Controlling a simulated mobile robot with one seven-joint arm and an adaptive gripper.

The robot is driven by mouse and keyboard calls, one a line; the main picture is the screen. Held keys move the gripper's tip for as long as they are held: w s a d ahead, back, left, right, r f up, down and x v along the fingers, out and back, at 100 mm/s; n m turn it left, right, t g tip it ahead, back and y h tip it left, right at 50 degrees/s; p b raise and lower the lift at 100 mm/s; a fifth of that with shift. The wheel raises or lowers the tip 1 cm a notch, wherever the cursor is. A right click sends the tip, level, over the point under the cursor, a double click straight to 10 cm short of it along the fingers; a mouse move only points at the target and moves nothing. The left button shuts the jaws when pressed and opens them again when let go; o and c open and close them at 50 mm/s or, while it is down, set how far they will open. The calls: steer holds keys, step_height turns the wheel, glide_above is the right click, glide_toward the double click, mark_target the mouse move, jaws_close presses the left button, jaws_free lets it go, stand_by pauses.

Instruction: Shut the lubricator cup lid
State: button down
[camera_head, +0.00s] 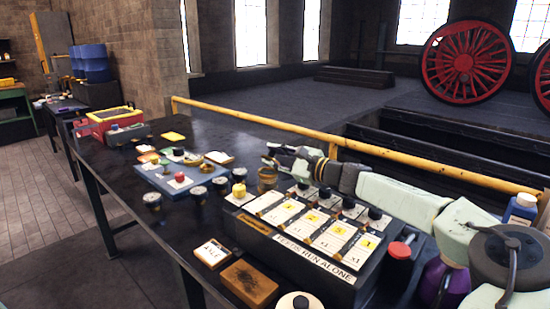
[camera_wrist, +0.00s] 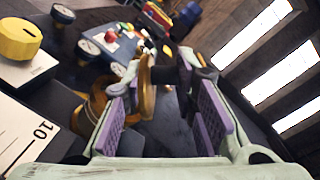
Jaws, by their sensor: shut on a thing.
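The brass lubricator cup (camera_head: 267,181) stands on the dark bench beside the labelled switch box. In the wrist view the cup (camera_wrist: 94,108) is partly hidden behind my left finger. Its brass lid (camera_wrist: 147,84) stands raised, seen nearly edge-on between my fingertips, close to the left one. My gripper (camera_head: 272,155) is above and just right of the cup, with the arm reaching in from the right. In the wrist view my gripper (camera_wrist: 158,78) has purple pads and is shut on the lid, though the exact contact is hard to see.
The switch box (camera_head: 300,245) with cards and black knobs is right of the cup. A yellow knob (camera_head: 239,190) and several round gauges (camera_head: 199,194) are at its left. A blue board (camera_head: 180,178) lies farther left. A yellow rail (camera_head: 330,148) runs behind the bench.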

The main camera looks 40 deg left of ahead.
steer(key=shift+s+f+n+b, duration=0.35)
steer(key=shift+n+b, duration=0.35)
steer(key=shift+n, duration=0.3)
steer(key=shift+s+f+n+b, duration=0.3)
steer(key=shift+n+b, duration=0.4)
steer(key=shift+n, duration=0.3)
stand_by(6.0)
